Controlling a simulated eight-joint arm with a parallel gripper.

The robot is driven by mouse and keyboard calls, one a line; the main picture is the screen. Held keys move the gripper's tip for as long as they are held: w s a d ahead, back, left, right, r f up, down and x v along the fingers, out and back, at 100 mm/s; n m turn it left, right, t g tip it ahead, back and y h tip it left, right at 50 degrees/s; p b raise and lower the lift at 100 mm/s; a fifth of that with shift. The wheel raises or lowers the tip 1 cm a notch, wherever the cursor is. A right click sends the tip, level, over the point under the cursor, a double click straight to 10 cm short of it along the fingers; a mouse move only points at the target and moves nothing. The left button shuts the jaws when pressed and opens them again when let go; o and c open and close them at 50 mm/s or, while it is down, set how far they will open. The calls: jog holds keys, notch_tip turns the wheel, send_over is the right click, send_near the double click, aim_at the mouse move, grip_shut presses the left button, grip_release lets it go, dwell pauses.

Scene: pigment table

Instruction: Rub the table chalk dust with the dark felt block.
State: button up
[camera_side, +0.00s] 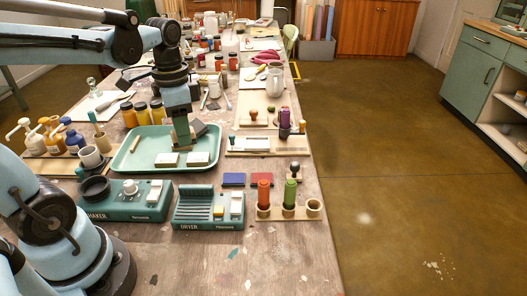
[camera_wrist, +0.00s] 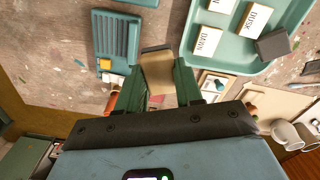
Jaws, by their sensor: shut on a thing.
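My gripper (camera_side: 182,139) is above the green tray (camera_side: 126,166) in the side view. I cannot tell for sure whether this is the dark felt block. A dark grey block (camera_wrist: 272,45) lies in the tray, beside two pale labelled pieces (camera_wrist: 207,41) (camera_wrist: 252,19). In the side view a grey block (camera_side: 200,128) shows just behind my gripper. I cannot clearly make out chalk dust among the pale specks on the table (camera_side: 205,265).
A green dryer (camera_side: 208,207) and a green shaker (camera_side: 125,200) stand in front of the tray. Red and green handled tools (camera_side: 290,192) stand in a wooden holder at right. Amber jars (camera_side: 142,112) stand behind the tray. The table's front is clear.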

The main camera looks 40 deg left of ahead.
jog(key=w+d+r+m, duration=0.1)
jog(key=w+d+m, duration=0.2)
jog(key=d+m, duration=0.8)
jog(key=m, duration=0.7)
send_over(267, 252)
notch_tip(267, 252, down, 6)
jog(key=shift+w+d+f, duration=0.1)
jog(key=shift+f, duration=4.35)
jog(key=shift+w+d+r, duration=0.15)
jog(key=shift+w+d, duration=0.1)
jog(key=shift+c, duration=0.3)
jog(key=shift+w+d+f, duration=0.2)
jog(key=shift+w+d, duration=0.9)
jog(key=shift+f, duration=0.1)
jog(key=shift+s+a, duration=1.4)
jog(key=shift+a, duration=0.05)
notch_tip(267, 252, up, 8)
